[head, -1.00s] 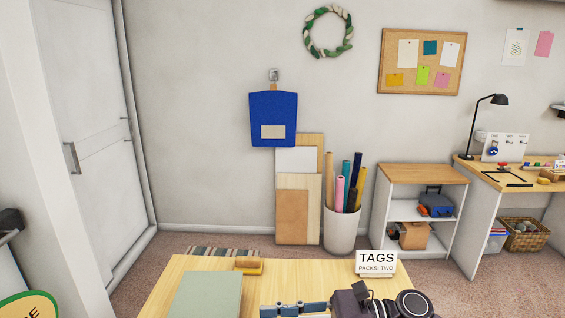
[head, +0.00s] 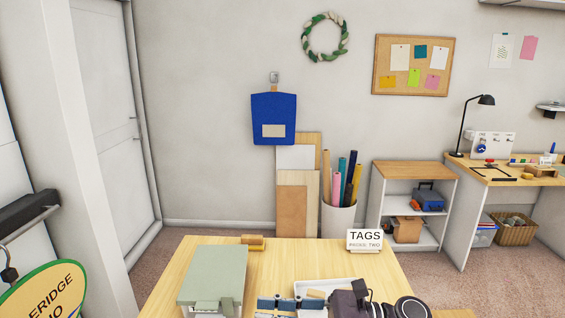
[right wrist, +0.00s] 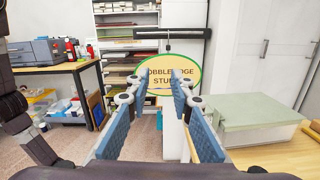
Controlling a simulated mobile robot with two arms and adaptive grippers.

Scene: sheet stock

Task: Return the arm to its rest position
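My right arm comes in at the bottom of the head view. Its gripper (head: 262,303), with blue pads, is above the near part of the wooden table (head: 310,262), just right of the grey-green box (head: 213,275). In the right wrist view the fingers of this right gripper (right wrist: 161,85) are apart with nothing between them. The same box (right wrist: 255,115) is to the right of the fingers there. My left gripper is in neither view.
A white tray (head: 312,288) lies partly behind my right arm. A TAGS sign (head: 365,240) and a wooden block (head: 252,242) stand at the table's far edge. An oval hanging sign (head: 50,298) is at left; it also shows ahead of the fingers (right wrist: 168,72).

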